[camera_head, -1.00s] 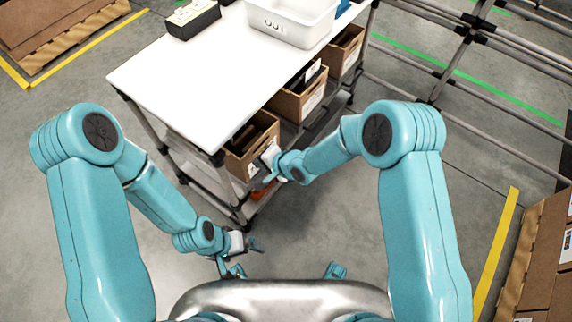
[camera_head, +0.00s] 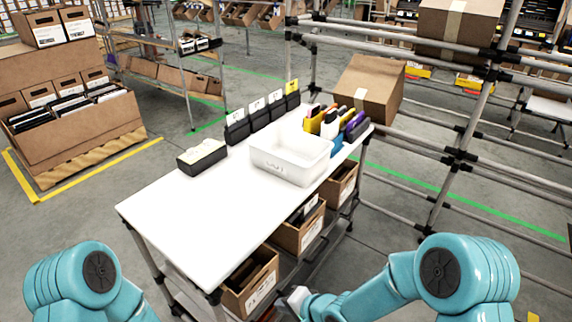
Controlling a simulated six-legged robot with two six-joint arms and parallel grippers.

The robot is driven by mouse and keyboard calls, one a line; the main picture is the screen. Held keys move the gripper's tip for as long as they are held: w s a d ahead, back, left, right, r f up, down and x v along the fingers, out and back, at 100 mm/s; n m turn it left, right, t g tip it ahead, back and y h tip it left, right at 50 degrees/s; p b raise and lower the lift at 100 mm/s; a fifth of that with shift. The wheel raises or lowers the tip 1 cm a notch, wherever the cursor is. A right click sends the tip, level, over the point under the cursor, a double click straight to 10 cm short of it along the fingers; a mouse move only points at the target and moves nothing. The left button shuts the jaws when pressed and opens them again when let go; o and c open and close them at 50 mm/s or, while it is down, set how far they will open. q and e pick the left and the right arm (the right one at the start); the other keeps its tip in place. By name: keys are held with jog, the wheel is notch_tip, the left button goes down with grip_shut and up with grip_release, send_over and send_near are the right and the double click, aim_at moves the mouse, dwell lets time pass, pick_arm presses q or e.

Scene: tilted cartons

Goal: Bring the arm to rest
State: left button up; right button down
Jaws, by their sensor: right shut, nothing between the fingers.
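My right arm comes in from the lower right, bent at the elbow. Its gripper (camera_head: 286,303) is shut and empty, low beside the front carton on the cart's lower shelf. The gripper is small and partly hidden at the bottom of the picture. Only the upper part of my left arm shows at the lower left; its gripper is outside the picture. The cart (camera_head: 180,215) has a white top and stands before me.
A white bin (camera_head: 290,160), a black-and-white box (camera_head: 202,157) and several black holders (camera_head: 262,115) stand on the cart. Open cartons (camera_head: 300,232) sit below. A tilted carton (camera_head: 370,88) rests on the pipe rack (camera_head: 455,150) behind. Floor at right is clear.

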jog(key=s+d+f+m+h, duration=0.1)
jog(key=s+d+f+m, duration=0.15)
jog(key=d+f, duration=0.3)
jog(key=s+d+f+n+g+h, duration=0.1)
jog(key=s+d+f+n+g, duration=0.2)
jog(key=s, duration=0.6)
jog(key=s+d+f+n+g+h, duration=0.2)
jog(key=s+d+n, duration=0.25)
jog(key=s, duration=0.45)
notch_tip(320, 180, up, 14)
jog(key=p, duration=1.3)
jog(key=shift+w+r+p, duration=0.2)
jog(key=shift+w+p, duration=0.05)
jog(key=shift+p, duration=0.15)
jog(key=shift+a+f, duration=0.1)
